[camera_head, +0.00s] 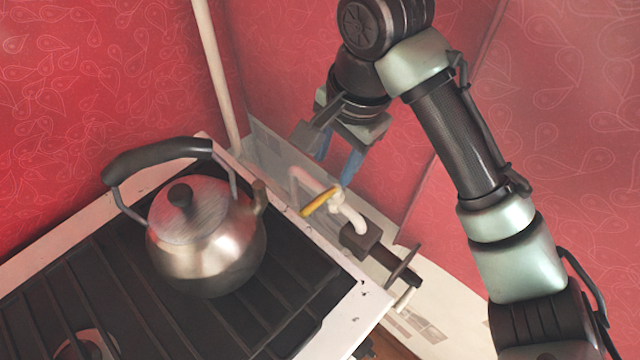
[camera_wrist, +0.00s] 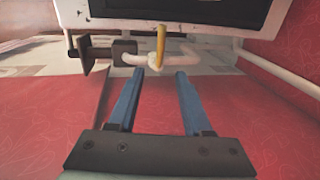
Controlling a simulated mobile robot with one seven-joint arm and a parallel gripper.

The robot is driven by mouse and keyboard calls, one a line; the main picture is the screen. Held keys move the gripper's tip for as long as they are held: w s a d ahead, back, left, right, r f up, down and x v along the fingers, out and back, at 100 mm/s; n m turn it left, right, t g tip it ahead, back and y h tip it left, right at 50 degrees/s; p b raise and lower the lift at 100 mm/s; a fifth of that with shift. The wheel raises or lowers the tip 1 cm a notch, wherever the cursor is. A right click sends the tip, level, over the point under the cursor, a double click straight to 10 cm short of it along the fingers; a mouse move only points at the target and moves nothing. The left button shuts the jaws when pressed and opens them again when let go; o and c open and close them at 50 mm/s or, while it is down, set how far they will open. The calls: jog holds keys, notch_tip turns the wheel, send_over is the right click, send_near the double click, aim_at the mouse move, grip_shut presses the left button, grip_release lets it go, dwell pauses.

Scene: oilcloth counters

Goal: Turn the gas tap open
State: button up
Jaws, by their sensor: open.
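The gas tap is a yellow lever (camera_head: 321,202) on a white curved pipe (camera_head: 352,214) beside the right corner of the stove. In the wrist view the yellow lever (camera_wrist: 160,46) shows narrow and upright in the picture, just beyond the fingertips and between their lines. My gripper (camera_head: 337,170) has blue fingers and hangs behind the tap in the head view. In the wrist view my gripper (camera_wrist: 167,73) is open, with nothing between its fingers. I cannot tell whether a fingertip touches the white pipe.
A steel kettle (camera_head: 207,240) with a black handle stands on the stove grate (camera_head: 285,290). A dark clamp-like fitting (camera_head: 385,262) sits right of the tap. A vertical white pipe (camera_head: 217,75) runs up the red wall behind.

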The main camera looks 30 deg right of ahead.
aim_at(322, 196)
jog(key=f, duration=0.3)
jog(key=w+f+b, duration=0.1)
jog(key=f, duration=0.2)
jog(key=w+f+b, duration=0.1)
jog(key=f, duration=0.3)
jog(key=shift+a+f, duration=0.1)
jog(key=shift+a, duration=0.25)
grip_shut()
dwell(0.8)
